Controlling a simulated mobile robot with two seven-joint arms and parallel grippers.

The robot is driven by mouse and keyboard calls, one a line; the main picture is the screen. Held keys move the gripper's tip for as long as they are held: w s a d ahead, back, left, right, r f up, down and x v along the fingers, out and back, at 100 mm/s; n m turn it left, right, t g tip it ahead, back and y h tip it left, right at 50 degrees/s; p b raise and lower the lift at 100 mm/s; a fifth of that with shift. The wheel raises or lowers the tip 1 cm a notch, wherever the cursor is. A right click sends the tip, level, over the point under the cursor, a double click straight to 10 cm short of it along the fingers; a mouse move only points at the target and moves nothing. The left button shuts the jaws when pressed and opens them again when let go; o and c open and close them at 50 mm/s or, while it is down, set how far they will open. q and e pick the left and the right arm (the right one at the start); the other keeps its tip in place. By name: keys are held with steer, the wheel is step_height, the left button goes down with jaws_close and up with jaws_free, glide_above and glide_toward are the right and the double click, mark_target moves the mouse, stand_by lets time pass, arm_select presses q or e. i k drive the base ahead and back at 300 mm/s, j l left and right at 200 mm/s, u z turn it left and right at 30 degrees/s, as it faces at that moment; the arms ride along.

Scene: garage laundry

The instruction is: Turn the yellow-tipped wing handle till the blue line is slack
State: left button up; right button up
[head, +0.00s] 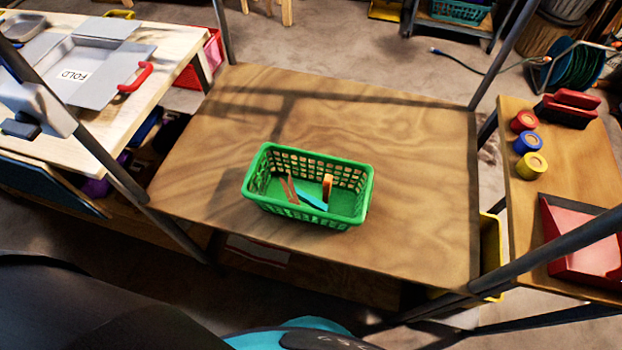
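I cannot make out a yellow-tipped wing handle or a blue line in the head view. A pale grey block (40,108) with a dark blue-black piece (20,128) sits at the left post (88,142), partly cut off by the picture edge; I cannot tell what it is. Neither of my grippers is in view.
A green basket (300,212) with wooden pegs and a blue piece stands on the wooden table (400,150); the tabletop around it is clear. Dark posts rise at its corners. A folding board (110,75) lies left; yellow, blue and red rolls (530,165) and a red tray (585,245) are right.

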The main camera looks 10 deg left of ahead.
mark_target(25, 126)
steer(key=u, duration=2.2)
